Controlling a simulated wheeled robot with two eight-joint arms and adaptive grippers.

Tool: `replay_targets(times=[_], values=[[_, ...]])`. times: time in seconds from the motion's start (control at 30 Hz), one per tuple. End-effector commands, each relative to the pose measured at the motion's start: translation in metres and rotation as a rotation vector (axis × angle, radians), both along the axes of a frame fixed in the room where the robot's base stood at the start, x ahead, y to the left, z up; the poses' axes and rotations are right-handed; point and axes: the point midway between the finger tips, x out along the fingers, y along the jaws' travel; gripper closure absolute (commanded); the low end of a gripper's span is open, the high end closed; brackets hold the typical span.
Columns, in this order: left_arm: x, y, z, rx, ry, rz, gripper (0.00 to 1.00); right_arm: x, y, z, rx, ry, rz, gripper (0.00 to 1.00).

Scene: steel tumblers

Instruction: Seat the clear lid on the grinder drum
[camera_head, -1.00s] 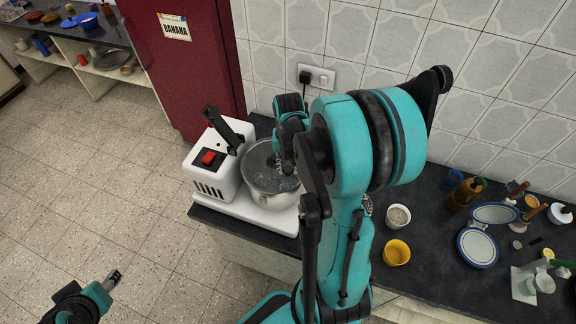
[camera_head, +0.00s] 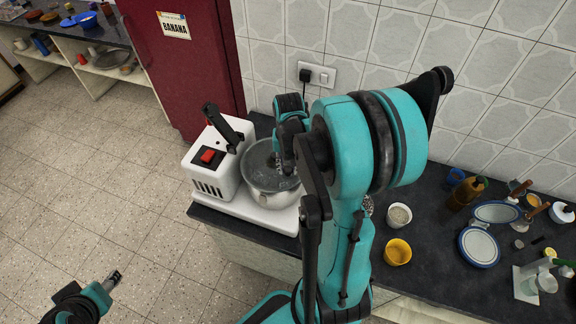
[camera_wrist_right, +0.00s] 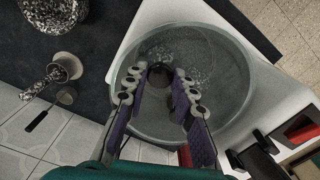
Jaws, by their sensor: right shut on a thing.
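The grinder (camera_head: 212,168) is a white machine with a red switch and a black arm, on the counter at centre left. Its steel drum (camera_head: 268,200) stands on the white base. The clear lid (camera_head: 260,158) lies over the drum's mouth in the head view; whether it is fully seated I cannot tell. The lid fills the middle of the right wrist view (camera_wrist_right: 222,72). My right gripper (camera_wrist_right: 160,80) is over the lid's centre, shut on its dark knob. In the head view the right gripper (camera_head: 281,160) is partly hidden by my arm. My left gripper (camera_head: 112,281) is low at left, away from the counter.
A white bowl (camera_head: 398,215) and a yellow bowl (camera_head: 397,252) stand right of my right arm. Blue-rimmed plates (camera_head: 479,247), a brown bottle (camera_head: 464,192) and small kitchenware crowd the right counter. The tiled wall and a socket (camera_head: 317,75) are behind.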

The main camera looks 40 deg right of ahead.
Motion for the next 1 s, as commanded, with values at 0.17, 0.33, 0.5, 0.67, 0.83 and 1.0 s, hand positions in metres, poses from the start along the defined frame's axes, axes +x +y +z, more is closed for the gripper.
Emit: replay_targets(times=[0.17, 0.33, 0.5, 0.67, 0.83, 1.0], values=[[0.000, 0.000, 0.000, 0.000, 0.000, 0.000, 0.52, 0.000, 0.000, 0.000, 0.000, 0.000, 0.000, 1.00], [0.000, 0.000, 0.000, 0.000, 0.000, 0.000, 0.52, 0.000, 0.000, 0.000, 0.000, 0.000, 0.000, 0.50], [0.000, 0.000, 0.000, 0.000, 0.000, 0.000, 0.52, 0.000, 0.000, 0.000, 0.000, 0.000, 0.000, 0.50], [0.000, 0.000, 0.000, 0.000, 0.000, 0.000, 0.52, 0.000, 0.000, 0.005, 0.000, 0.000, 0.000, 0.50], [0.000, 0.000, 0.000, 0.000, 0.000, 0.000, 0.52, -0.001, 0.000, 0.032, 0.000, 0.000, 0.000, 0.50], [0.000, 0.000, 0.000, 0.000, 0.000, 0.000, 0.52, -0.001, 0.000, 0.069, 0.000, 0.000, 0.000, 0.50]])
